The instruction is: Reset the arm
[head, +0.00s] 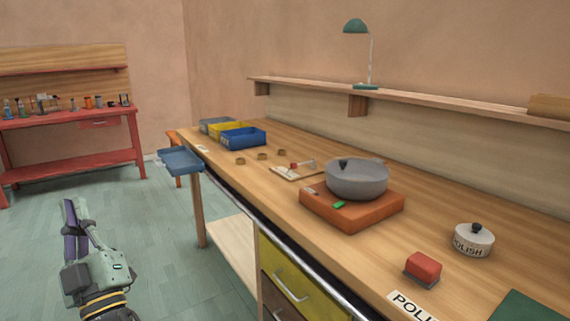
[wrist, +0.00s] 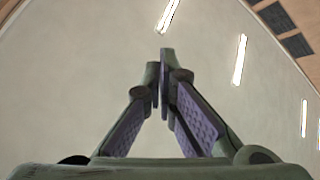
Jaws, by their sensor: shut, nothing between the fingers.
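My gripper (head: 70,208) is at the lower left of the head view, raised over the floor in front of the wooden workbench (head: 385,220). Its fingers point upward. In the wrist view my gripper (wrist: 163,62) has its two fingertips together with nothing between them. The gripper is apart from the bench and touches nothing that I can see.
On the bench are a grey pot (head: 357,182) on an orange block (head: 350,212), a red block (head: 424,266), a polish tin (head: 473,242) and a blue bin (head: 243,138). A blue tray (head: 180,161) juts from the bench's left end. Floor around my gripper is clear.

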